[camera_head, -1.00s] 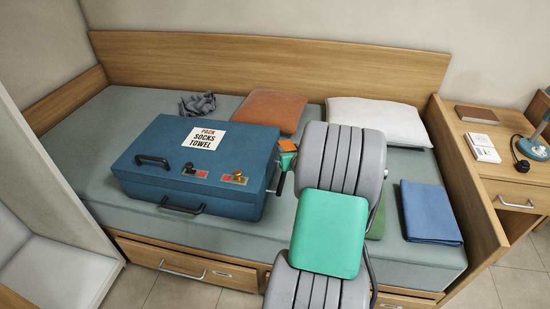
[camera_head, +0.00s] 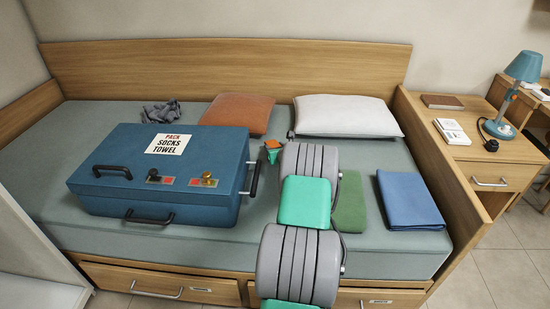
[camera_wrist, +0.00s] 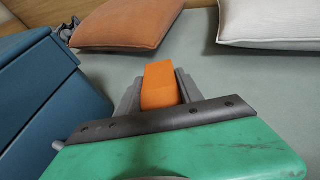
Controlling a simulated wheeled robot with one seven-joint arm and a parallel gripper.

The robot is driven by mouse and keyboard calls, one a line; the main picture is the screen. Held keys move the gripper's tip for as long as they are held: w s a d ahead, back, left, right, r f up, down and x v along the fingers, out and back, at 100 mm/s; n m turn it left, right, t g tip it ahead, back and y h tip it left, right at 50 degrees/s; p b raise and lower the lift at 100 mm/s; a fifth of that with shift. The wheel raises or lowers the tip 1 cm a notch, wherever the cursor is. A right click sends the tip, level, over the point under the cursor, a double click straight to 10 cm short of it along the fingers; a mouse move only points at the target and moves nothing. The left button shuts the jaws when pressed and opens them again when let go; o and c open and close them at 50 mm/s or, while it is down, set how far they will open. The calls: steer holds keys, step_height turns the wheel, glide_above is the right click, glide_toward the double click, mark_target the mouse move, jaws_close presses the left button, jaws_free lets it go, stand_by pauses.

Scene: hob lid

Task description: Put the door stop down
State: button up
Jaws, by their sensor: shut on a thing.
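The door stop is an orange block (camera_wrist: 159,86) between the two grey fingers of my gripper (camera_wrist: 156,90) in the wrist view. My gripper is shut on it. In the head view the orange door stop (camera_head: 274,144) shows small at the tip of my gripper (camera_head: 272,151), to the right of the blue suitcase and in front of the orange pillow. It is over the grey-green mattress (camera_head: 345,155). I cannot tell whether it touches the mattress. My arm hides part of the bed below it.
The closed blue suitcase (camera_head: 150,195) stands close on the left. An orange pillow (camera_head: 238,113) and a white pillow (camera_head: 347,116) lie behind. A green folded cloth (camera_head: 349,205) and a blue one (camera_head: 409,200) lie right of my arm. Mattress around my gripper is bare.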

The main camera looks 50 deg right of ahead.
steer(key=shift+f+b, duration=0.55)
steer(key=shift+f, duration=1.05)
steer(key=shift+f, duration=0.2)
steer(key=o, duration=1.4)
